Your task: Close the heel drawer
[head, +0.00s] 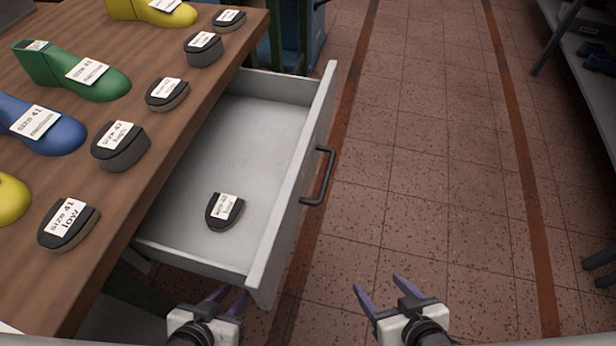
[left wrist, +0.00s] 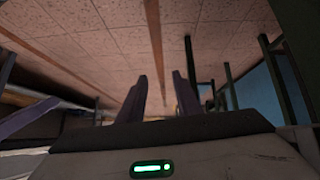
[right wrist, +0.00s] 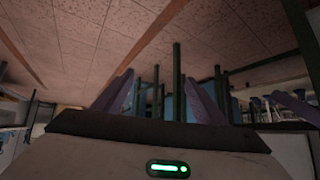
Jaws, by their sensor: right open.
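The heel drawer (head: 240,135) is pulled out from the right side of the wooden table. Its grey front panel (head: 296,190) carries a dark bar handle (head: 321,176) on the outside. One dark heel piece (head: 225,211) with a white label lies inside on the drawer floor. My left gripper (head: 231,294) is below the near corner of the drawer, empty, with its purple fingers apart but closer together than the right ones. My right gripper (head: 378,283) is open and empty, to the right of the drawer and nearer than the handle. Both wrist views show only fingers and background, no drawer contact.
The wooden tabletop (head: 165,62) holds several labelled heel pieces along its edge and coloured lasts, including a green one (head: 85,75) and a blue one (head: 45,128). Open tiled floor (head: 430,180) lies right of the drawer. A shelf stands at the far right.

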